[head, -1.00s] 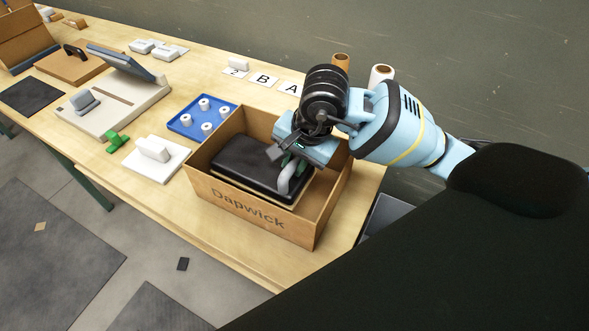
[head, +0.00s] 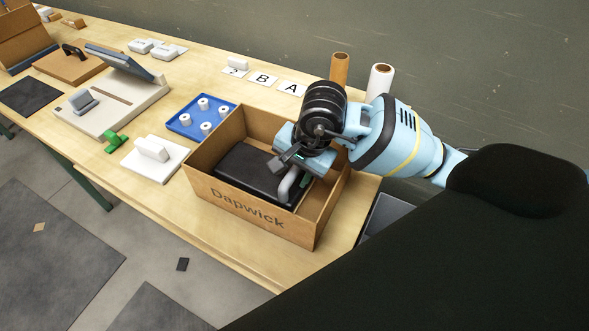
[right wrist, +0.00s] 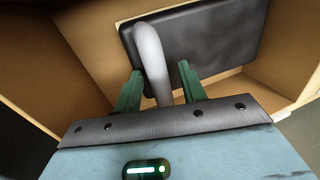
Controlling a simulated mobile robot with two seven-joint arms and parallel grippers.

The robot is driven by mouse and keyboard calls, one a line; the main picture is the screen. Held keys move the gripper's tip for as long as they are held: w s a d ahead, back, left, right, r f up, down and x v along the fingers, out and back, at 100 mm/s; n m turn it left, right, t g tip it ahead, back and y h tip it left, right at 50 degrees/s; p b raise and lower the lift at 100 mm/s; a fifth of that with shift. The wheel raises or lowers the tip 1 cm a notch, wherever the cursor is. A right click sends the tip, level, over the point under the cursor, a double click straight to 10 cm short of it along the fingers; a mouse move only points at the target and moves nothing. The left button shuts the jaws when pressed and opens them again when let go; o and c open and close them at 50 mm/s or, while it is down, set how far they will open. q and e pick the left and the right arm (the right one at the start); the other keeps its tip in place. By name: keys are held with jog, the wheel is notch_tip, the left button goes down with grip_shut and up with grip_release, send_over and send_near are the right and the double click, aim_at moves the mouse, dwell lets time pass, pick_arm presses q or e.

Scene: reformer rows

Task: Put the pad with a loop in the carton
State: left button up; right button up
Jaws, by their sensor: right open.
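The black pad (head: 248,174) lies inside the cardboard carton (head: 215,192) marked "Dapwick". Its pale grey loop (head: 289,184) stands up at the pad's right side. My right gripper (head: 292,169) is over the right part of the carton. In the right wrist view its green fingers (right wrist: 160,72) are open, one on each side of the grey loop (right wrist: 151,55), with the black pad (right wrist: 205,42) beyond. Whether a finger touches the loop I cannot tell. My left gripper is not in view.
Left of the carton are a white block-handled plate (head: 157,160), a blue tray (head: 186,121) with white spools and a green piece (head: 115,142). Behind are letter cards (head: 263,79), a brown tube (head: 340,68) and a white roll (head: 379,80). Bare tabletop lies in front of the carton.

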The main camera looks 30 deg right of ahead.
jog(key=v, duration=1.2)
jog(key=shift+p, duration=0.4)
